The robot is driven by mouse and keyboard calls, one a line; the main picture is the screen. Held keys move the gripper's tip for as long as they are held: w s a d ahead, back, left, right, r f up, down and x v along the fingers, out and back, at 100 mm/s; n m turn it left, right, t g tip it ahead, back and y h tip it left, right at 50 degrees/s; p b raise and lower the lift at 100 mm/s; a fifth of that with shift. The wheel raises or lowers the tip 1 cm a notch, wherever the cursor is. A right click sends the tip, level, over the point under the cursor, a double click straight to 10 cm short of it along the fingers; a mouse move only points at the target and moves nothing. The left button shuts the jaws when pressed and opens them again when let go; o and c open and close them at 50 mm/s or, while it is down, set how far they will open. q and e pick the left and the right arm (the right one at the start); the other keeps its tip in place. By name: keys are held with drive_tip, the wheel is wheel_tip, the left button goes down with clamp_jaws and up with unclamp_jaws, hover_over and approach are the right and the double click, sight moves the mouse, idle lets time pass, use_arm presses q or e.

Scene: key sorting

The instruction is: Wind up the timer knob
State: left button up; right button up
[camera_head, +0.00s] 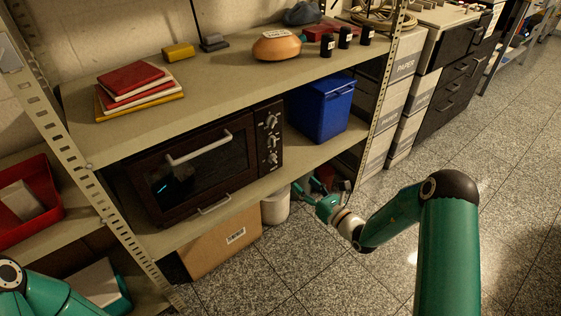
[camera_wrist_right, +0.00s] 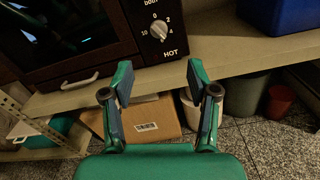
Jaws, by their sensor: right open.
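The dark toaster oven (camera_head: 195,165) stands on the lower shelf, with several pale knobs on its right-hand panel (camera_head: 270,138). In the right wrist view one numbered knob (camera_wrist_right: 158,29) shows, with "HOT" printed below it; I cannot tell whether it is the timer knob. My right gripper (camera_head: 318,187) is to the right of the oven and lower, in front of the shelf. In the right wrist view my right gripper (camera_wrist_right: 159,80) is open and empty, its fingers apart below the knob and not touching it. My left gripper is not seen; only part of my left arm shows.
The lower shelf edge (camera_wrist_right: 240,62) crosses just beyond the fingers. A blue bin (camera_head: 322,110) stands right of the oven. A cardboard box (camera_head: 222,243) and a white bucket (camera_head: 276,207) are on the floor below. The floor at right is clear.

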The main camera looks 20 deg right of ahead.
sight(273, 159)
drive_tip(key=b+x, duration=0.3)
drive_tip(key=x, duration=1.1)
drive_tip(key=shift+a+f, duration=0.1)
